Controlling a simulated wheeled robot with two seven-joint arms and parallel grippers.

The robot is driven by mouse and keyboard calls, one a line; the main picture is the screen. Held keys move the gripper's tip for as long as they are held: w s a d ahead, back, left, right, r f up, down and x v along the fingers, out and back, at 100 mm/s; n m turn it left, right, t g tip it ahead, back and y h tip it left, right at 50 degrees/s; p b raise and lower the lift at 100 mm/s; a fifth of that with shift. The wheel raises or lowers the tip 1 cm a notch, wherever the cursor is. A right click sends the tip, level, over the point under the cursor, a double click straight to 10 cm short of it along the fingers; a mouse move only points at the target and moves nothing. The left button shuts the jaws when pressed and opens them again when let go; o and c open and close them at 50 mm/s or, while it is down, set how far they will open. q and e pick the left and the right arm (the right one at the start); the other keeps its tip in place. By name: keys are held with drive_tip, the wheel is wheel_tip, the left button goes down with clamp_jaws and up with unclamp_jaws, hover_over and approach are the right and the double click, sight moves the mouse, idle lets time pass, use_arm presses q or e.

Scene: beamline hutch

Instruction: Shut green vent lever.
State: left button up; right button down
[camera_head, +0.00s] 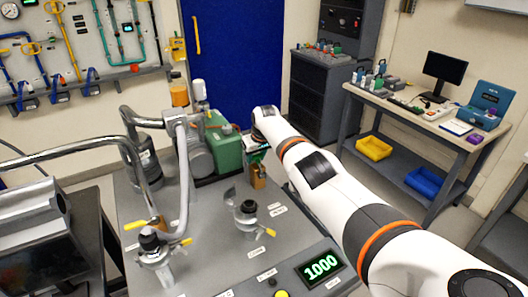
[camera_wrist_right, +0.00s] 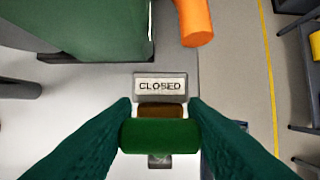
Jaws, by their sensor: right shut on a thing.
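The green vent lever (camera_wrist_right: 160,137) lies across the middle of the right wrist view, between the dark green fingers of my right gripper (camera_wrist_right: 159,118). The gripper is shut on it. A brown part (camera_wrist_right: 160,110) shows just beyond the lever, and a CLOSED label (camera_wrist_right: 160,86) lies beyond that. In the head view my right gripper (camera_head: 257,153) is at a brass valve body (camera_head: 257,178) on the grey bench top. The lever is mostly hidden there by the gripper and wrist. My left gripper is not in view.
A green pump housing (camera_head: 222,147) stands close to the left of my right gripper. Metal pipes (camera_head: 184,180) and a fitting with a yellow handle (camera_head: 247,216) stand on the bench top (camera_head: 210,235). A display (camera_head: 320,266) reads 1000. A side table (camera_head: 410,112) stands at right.

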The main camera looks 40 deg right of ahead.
sight(258, 156)
drive_tip(key=shift+f, duration=0.1)
idle(0.4)
drive_tip(key=c, duration=0.8)
unclamp_jaws()
drive_tip(key=shift+w, duration=0.1)
drive_tip(key=shift+c, duration=0.2)
drive_tip(key=shift+r+p, duration=0.4)
drive_tip(key=p+v, duration=0.2)
drive_tip(key=v, duration=0.9)
drive_tip(key=shift+b, duration=0.35)
